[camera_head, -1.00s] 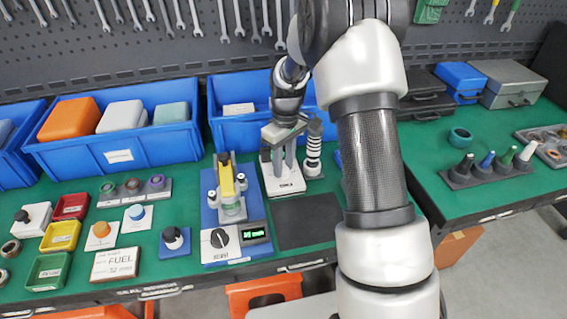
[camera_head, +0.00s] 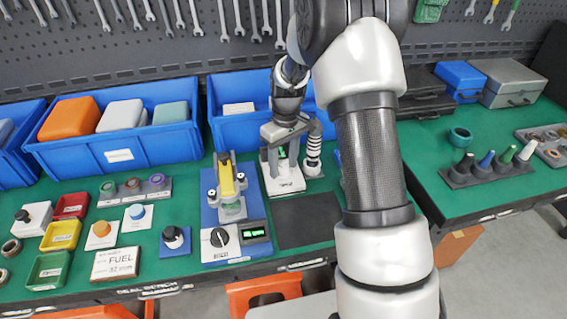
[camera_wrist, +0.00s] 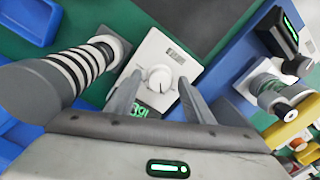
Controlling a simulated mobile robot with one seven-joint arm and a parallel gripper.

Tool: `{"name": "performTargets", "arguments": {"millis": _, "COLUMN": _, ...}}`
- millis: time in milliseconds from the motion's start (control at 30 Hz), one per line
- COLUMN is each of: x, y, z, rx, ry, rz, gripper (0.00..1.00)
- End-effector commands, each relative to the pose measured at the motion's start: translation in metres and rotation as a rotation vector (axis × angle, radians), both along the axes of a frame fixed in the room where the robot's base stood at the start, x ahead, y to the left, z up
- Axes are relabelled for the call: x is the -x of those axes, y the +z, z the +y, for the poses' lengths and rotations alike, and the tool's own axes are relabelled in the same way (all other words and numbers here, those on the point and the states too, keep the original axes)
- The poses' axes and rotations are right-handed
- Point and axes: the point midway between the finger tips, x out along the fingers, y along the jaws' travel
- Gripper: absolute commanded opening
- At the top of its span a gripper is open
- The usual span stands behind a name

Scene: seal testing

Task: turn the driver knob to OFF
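The white driver box (camera_head: 283,186) stands on the green bench right of the blue test fixture. In the wrist view its top (camera_wrist: 172,48) carries a round white knob (camera_wrist: 159,78) with a pointer mark, a small label and a lit green display (camera_wrist: 143,111) partly hidden by my gripper. The label and the display's reading are not legible to me. My gripper (camera_wrist: 159,82) is over the box, fingers apart, one on each side of the knob. I cannot tell if they touch it. In the head view my gripper (camera_head: 281,158) hides the knob.
A ringed black-and-white column (camera_wrist: 82,68) stands close beside the box. The blue fixture (camera_head: 212,256), with a yellow lever, black knob and green display, is left of it. A blue bin (camera_head: 238,130) is behind. A dark mat (camera_head: 308,220) lies free in front.

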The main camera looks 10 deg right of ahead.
Motion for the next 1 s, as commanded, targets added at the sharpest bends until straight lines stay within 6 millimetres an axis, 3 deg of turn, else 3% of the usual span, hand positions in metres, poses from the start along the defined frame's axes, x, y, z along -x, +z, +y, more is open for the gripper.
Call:
{"name": "performTargets", "arguments": {"millis": 233, "x": 0.000, "y": 0.003, "z": 0.000, "rx": 0.000, "ry": 0.000, "rz": -0.001, "gripper": 0.47}}
{"name": "performTargets", "arguments": {"millis": 367, "x": -0.001, "y": 0.019, "z": -0.001, "rx": 0.000, "ry": 0.000, "rz": -0.002, "gripper": 0.47}}
{"name": "performTargets", "arguments": {"millis": 800, "x": -0.004, "y": 0.124, "z": -0.005, "rx": 0.000, "ry": 0.000, "rz": -0.004, "gripper": 0.47}}
{"name": "performTargets", "arguments": {"millis": 1000, "x": -0.004, "y": 0.159, "z": -0.006, "rx": 0.000, "ry": -0.001, "rz": -0.001, "gripper": 0.47}}
